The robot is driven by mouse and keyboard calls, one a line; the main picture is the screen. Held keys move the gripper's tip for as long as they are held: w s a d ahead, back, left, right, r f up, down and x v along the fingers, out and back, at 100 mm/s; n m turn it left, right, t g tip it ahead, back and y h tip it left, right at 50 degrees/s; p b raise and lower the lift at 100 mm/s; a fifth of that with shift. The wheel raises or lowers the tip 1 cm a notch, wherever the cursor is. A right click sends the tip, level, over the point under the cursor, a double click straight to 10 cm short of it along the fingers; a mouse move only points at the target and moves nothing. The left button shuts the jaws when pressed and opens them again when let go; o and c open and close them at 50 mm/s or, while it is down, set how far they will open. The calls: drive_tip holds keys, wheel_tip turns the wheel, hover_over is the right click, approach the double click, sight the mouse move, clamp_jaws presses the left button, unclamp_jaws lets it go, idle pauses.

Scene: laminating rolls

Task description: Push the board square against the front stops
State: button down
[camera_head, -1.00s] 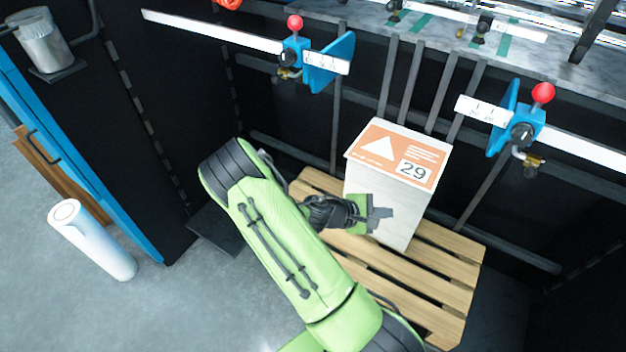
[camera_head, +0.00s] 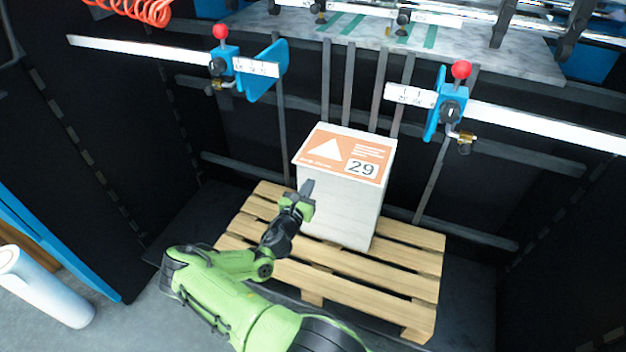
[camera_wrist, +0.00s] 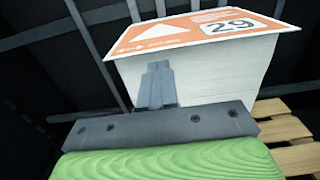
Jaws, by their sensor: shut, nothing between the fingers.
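The board with the orange face, white triangle and number 29 (camera_head: 345,156) lies on top of a tall white stack (camera_head: 340,210) standing on a wooden pallet (camera_head: 400,285). Grey upright bars, apparently the front stops (camera_head: 350,85), rise behind it. My gripper (camera_head: 307,188) is shut and empty, in front of the stack's near left face, just below the board's front edge. In the wrist view the closed fingers (camera_wrist: 157,82) overlap the white face below the orange board (camera_wrist: 190,32). I cannot tell whether they touch it.
Blue side guides with red knobs stand on a white rail, one at left (camera_head: 265,70) and one at right (camera_head: 436,103). Dark machine walls close in both sides.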

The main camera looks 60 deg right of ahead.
drive_tip(key=shift+w+d+b, duration=0.15)
drive_tip(key=shift+d+b, duration=0.05)
drive_tip(key=shift+d, duration=0.95)
drive_tip(key=shift+w+d+b, duration=0.15)
drive_tip(key=shift+d+b, duration=0.05)
drive_tip(key=shift+d, duration=0.95)
drive_tip(key=shift+d, duration=0.1)
drive_tip(key=shift+w+d, duration=0.2)
drive_tip(key=shift+d, duration=0.8)
